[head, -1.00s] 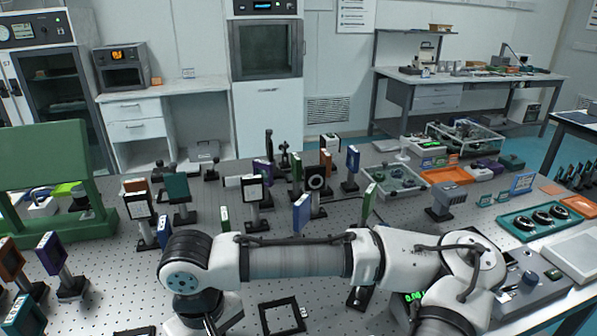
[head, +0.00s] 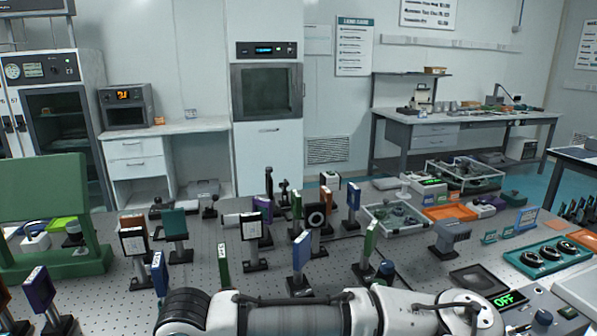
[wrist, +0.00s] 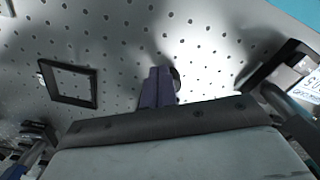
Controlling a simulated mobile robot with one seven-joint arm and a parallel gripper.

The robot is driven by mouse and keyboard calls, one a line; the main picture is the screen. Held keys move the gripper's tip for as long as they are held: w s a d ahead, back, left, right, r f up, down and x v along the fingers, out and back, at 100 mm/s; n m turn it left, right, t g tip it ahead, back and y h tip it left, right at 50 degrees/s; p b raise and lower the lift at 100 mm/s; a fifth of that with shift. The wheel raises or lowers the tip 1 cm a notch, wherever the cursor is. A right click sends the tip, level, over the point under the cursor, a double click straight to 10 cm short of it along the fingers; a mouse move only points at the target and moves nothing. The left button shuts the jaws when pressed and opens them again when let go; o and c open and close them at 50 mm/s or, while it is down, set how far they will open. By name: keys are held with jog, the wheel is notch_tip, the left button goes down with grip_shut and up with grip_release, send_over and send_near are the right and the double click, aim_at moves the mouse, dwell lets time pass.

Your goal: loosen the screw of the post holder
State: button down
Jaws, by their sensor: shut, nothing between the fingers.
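In the wrist view my gripper (wrist: 158,90) shows as narrow dark fingers, shut and empty, above the perforated table top. A small dark rounded thing (wrist: 176,78) shows just beside and behind the fingers; I cannot tell whether it is a screw, or whether they touch. In the head view several post-mounted optics stand on the table, among them a white-faced mount (head: 251,226) and a green plate (head: 369,243). I cannot tell which post holder is the task's. The head view does not show my gripper; it lies below the picture.
A dark mount with a white label (wrist: 305,75) is at the right. In the head view a blue plate (head: 302,251) stands close behind my arm. A green stand (head: 50,225) is at the left.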

jog(key=shift+s+a+r+p, duration=0.1)
jog(key=shift+s+a+p, duration=0.5)
jog(key=shift+p, duration=0.55)
jog(key=shift+a, duration=0.2)
dwell(0.4)
jog(key=shift+p, duration=0.3)
jog(key=shift+s+d, duration=0.1)
jog(key=shift+s, duration=0.3)
notch_tip(320, 180, up, 6)
jog(key=p, duration=0.6)
jog(key=shift+d, duration=0.1)
